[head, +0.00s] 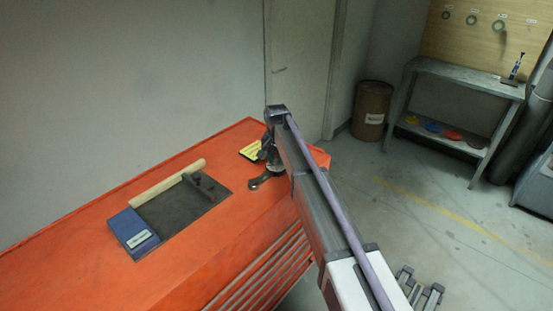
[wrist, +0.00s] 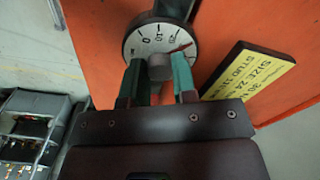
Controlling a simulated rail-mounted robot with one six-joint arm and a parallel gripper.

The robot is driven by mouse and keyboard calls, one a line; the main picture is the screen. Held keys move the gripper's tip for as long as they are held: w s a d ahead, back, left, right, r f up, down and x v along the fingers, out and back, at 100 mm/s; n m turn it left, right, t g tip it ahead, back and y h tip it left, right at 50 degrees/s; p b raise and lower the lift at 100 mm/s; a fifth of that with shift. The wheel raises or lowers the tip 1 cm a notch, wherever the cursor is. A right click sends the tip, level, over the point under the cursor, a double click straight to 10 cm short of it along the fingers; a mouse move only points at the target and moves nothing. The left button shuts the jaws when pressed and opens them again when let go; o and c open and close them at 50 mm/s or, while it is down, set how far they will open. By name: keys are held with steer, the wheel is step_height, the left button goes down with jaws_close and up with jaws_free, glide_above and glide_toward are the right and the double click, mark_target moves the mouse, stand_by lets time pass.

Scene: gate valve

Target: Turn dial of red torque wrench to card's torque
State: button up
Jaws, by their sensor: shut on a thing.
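The torque wrench's round dial (wrist: 143,46) shows in the wrist view, with a white face, black marks including 0, 10 and 20, and a red pointer to the right of the 20. My gripper (wrist: 160,80) has its teal fingers on either side of the grey centre knob (wrist: 159,66) and is shut on it. The yellow card (wrist: 252,72) in its dark holder lies right of the dial; its print is upside down and only partly readable. In the head view the card (head: 250,150) sits beside my gripper, and the wrench (head: 266,182) is mostly hidden by my arm.
The orange bench top (head: 225,215) carries a dark mat (head: 185,212) with a pale wooden roller, a dark tool and a blue box (head: 133,233). A grey shelf (head: 455,85) and a brown drum (head: 372,110) stand behind at right. The bench front left is bare.

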mark_target(277, 160)
stand_by(0.5)
steer(key=o, duration=0.9)
step_height(277, 160, up, 11)
steer(key=p, duration=1)
steer(key=shift+f+p, duration=0.15)
steer(key=shift+p, duration=0.25)
